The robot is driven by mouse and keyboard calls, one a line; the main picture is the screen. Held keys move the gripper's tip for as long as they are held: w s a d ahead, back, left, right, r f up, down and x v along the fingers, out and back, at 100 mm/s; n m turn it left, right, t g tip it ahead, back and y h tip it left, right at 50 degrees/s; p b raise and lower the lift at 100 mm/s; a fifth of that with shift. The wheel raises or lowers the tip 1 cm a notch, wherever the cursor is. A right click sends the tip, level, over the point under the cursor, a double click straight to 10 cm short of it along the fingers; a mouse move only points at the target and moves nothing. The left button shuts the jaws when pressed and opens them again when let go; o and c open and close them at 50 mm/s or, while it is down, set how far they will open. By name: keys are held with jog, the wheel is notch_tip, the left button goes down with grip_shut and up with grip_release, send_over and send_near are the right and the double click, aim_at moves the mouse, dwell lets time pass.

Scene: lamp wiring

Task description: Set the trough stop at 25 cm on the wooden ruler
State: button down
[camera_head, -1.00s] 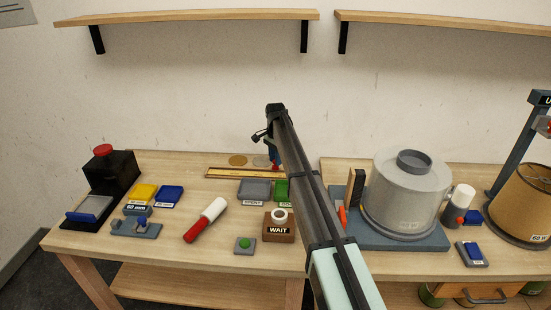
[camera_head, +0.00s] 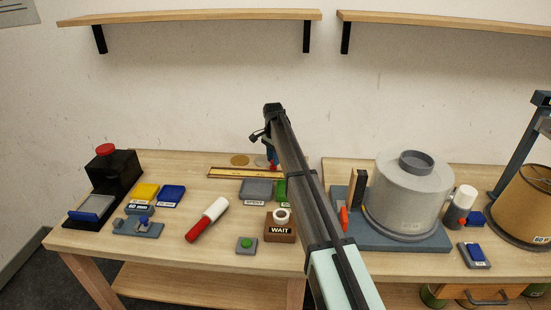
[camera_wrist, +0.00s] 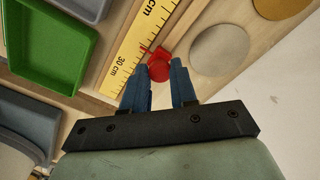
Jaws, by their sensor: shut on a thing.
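The wooden ruler (camera_head: 235,172) lies along the back of the left bench. In the wrist view the ruler (camera_wrist: 125,52) runs diagonally, with a "30 cm" label and another "cm" label farther up whose number is cut off. The trough stop is a red knob (camera_wrist: 159,67) with a thin red pointer over the ruler, above the 30 cm label. My gripper (camera_wrist: 159,76) has its blue fingers on either side of the knob and is shut on it. In the head view my gripper (camera_head: 273,162) is mostly hidden behind my arm.
A green tray (camera_wrist: 50,45) and grey trays lie beside the ruler on one side. A silver disc (camera_wrist: 220,50) and a gold disc (camera_wrist: 278,5) lie on the other. A WAIT block (camera_head: 280,231) stands in front, and a large grey drum (camera_head: 408,195) stands to the right.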

jog(key=c, duration=0.9)
grip_release()
notch_tip(320, 180, up, 14)
jog(key=shift+f, duration=0.1)
jog(key=shift+a, duration=0.1)
